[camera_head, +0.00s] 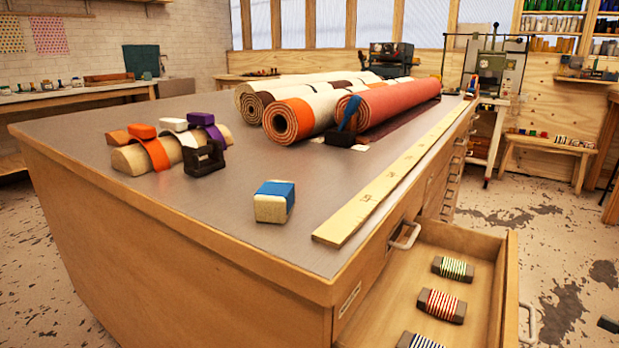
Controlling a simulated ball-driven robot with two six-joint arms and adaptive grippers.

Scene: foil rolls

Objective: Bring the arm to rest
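Neither of my grippers can be made out in the head view. Large rolls lie side by side on the grey top of a wooden cabinet (110,150). The nearest are a red roll (395,100) and a cream roll with an orange end (290,120). A dark blue strap or tool (348,113) rests against the red roll's near end. A pale block with a blue top (273,203) stands alone near the front. A wooden half-round rest (130,160) carries an orange strap piece and a purple one, with a black dispenser-like object (204,160) beside it.
A flat wooden strip (385,185) lies along the cabinet's right edge. An open drawer (485,250) juts out at right, holding several striped thread-wound blocks (441,305). A small dark piece (608,323) shows at the right edge; I cannot tell what it is. Floor at right is mostly clear.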

